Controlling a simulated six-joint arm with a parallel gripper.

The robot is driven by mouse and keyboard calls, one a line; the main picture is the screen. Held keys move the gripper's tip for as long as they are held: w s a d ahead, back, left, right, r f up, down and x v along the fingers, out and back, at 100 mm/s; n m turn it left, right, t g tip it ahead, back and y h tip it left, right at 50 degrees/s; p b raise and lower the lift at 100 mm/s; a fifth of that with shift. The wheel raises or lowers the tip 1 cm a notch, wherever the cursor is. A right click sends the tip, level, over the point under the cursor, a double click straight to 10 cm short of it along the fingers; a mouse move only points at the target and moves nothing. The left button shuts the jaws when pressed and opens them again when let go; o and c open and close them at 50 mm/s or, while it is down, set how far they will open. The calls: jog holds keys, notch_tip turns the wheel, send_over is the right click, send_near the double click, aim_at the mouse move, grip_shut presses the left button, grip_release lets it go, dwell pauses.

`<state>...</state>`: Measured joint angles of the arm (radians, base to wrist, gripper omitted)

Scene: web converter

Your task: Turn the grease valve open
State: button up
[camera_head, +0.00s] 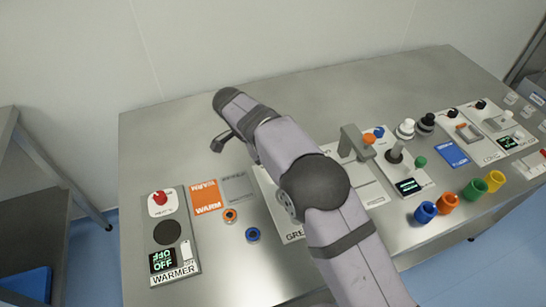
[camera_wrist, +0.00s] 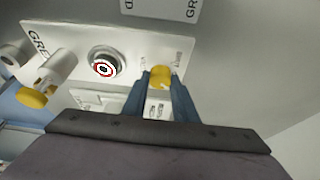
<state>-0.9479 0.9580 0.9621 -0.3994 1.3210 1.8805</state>
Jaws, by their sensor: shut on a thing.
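The white grease panel (camera_wrist: 128,50), lettered "GRE", shows in the wrist view. Its front part also shows in the head view (camera_head: 292,237), with my arm covering most of the rest. A yellow-ended valve handle (camera_wrist: 159,76) stands at the right of the panel in the wrist view. My gripper (camera_wrist: 161,88) has its blue fingers on either side of this handle and is shut on it. A white part below the yellow end shows between the fingers. In the head view the handle and fingertips are hidden by my arm.
A round fitting with a red and white ring (camera_wrist: 104,68) sits left of the handle. A white cylinder with a yellow end (camera_wrist: 33,97) is farther left. In the head view, the warmer panel (camera_head: 172,255) is at left, and colored cups (camera_head: 447,203) are at right.

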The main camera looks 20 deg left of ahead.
jog(key=shift+m, duration=0.4)
jog(key=o, duration=1)
jog(key=shift+o, duration=0.2)
jog(key=v, duration=0.7)
jog(key=shift+r, duration=0.2)
jog(key=shift+a, duration=0.1)
